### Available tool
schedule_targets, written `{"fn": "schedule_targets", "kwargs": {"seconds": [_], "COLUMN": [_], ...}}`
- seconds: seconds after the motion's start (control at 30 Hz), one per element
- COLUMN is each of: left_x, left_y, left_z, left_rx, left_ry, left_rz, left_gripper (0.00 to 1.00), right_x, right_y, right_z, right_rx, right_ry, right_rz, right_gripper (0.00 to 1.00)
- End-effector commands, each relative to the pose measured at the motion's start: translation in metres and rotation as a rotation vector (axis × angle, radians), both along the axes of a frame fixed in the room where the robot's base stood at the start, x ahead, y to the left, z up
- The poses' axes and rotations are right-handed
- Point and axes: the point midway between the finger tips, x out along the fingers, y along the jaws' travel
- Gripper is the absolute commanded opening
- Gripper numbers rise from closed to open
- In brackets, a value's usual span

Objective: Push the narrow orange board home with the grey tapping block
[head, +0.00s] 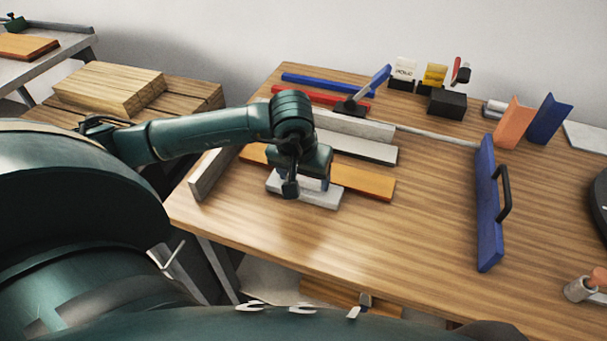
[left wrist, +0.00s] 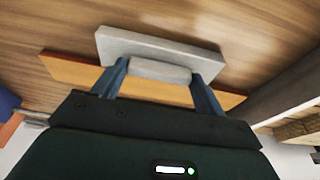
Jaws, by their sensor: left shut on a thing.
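The narrow orange board (head: 366,180) lies flat on the wooden table in front of a pale grey rail (head: 362,148). My left gripper (head: 298,184) covers its middle; both ends show in the left wrist view (left wrist: 68,70). The grey tapping block (head: 322,197) sits along the board's near long side. In the left wrist view, the two blue fingers of my left gripper (left wrist: 162,82) are shut on the raised grip of the tapping block (left wrist: 160,48). I cannot tell whether block and board touch. My right gripper is not in view.
A grey upright stop (head: 212,175) stands at the table's left end. A blue board with a black handle (head: 488,215) stands to the right. Blue and red strips (head: 320,97) and small stands (head: 446,102) line the back. The table's front middle is clear.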

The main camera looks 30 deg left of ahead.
Motion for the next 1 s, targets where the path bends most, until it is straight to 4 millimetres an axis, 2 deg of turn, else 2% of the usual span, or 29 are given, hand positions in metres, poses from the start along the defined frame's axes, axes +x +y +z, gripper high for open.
{"fn": "schedule_targets", "kwargs": {"seconds": [1.0], "left_x": [0.03], "left_y": [0.007], "left_z": [0.0], "left_rx": [-0.001], "left_ry": [-0.001], "left_rz": [0.001], "left_gripper": [0.45], "right_x": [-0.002], "right_y": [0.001], "right_z": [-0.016], "right_rx": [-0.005], "right_ry": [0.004], "right_rz": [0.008], "right_gripper": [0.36]}}
